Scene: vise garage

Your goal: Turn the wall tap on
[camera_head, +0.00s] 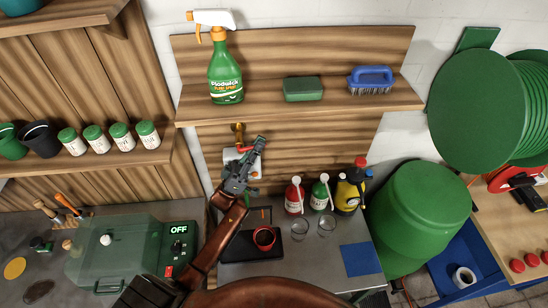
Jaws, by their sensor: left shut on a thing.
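The wall tap (238,130) shows as a small brass-coloured fitting on the wooden back panel, just under the shelf. A small red part (244,149) sits below it, beside the jaws. My left gripper (255,150) reaches up to the tap from below, and its dark fingers are shut at the tap's handle. The fingers hide most of the handle, so I cannot tell how far it is turned. No water stream is visible. My right gripper is not in view.
A red cup (264,238) stands on a black tray (238,248) below the tap. Red and green bottles, clear glasses (327,226) and a yellow sprayer (350,192) stand right of it. The shelf (300,112) overhangs the tap. A green-lidded machine (112,255) stands left.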

